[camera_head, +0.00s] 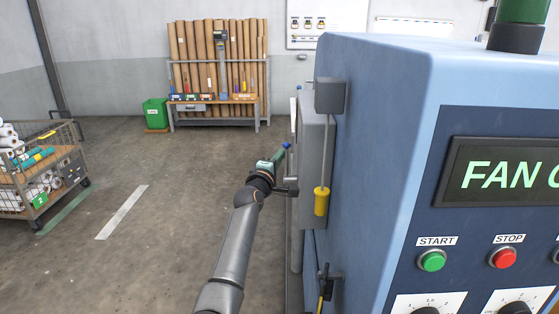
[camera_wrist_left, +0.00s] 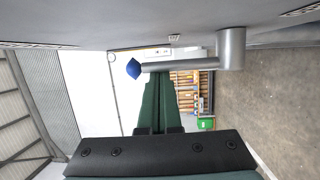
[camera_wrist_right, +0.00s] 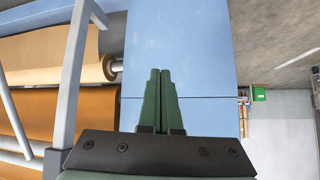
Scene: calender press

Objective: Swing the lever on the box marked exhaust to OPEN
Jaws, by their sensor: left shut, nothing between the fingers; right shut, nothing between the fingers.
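A grey box (camera_head: 311,145) is fixed to the side of the blue cabinet; I can read no exhaust or OPEN marking from here. In the left wrist view a grey lever (camera_wrist_left: 190,66) runs from a round hub (camera_wrist_left: 231,48) to a dark blue knob (camera_wrist_left: 133,69). My left gripper (camera_head: 283,153) is beside the box; its green fingers are shut and empty. In its wrist view the fingertips (camera_wrist_left: 160,80) are close to the lever near the knob; I cannot tell whether they touch. My right gripper (camera_wrist_right: 159,72) is shut and empty before a blue panel, outside the head view.
The blue cabinet (camera_head: 385,110) fills the right, with a FAN display (camera_head: 505,172) and buttons. A yellow pendant (camera_head: 321,201) hangs beside the grey box. A cart (camera_head: 40,165) stands far left; the floor between is clear. Brown rolls (camera_wrist_right: 55,105) lie left in the right wrist view.

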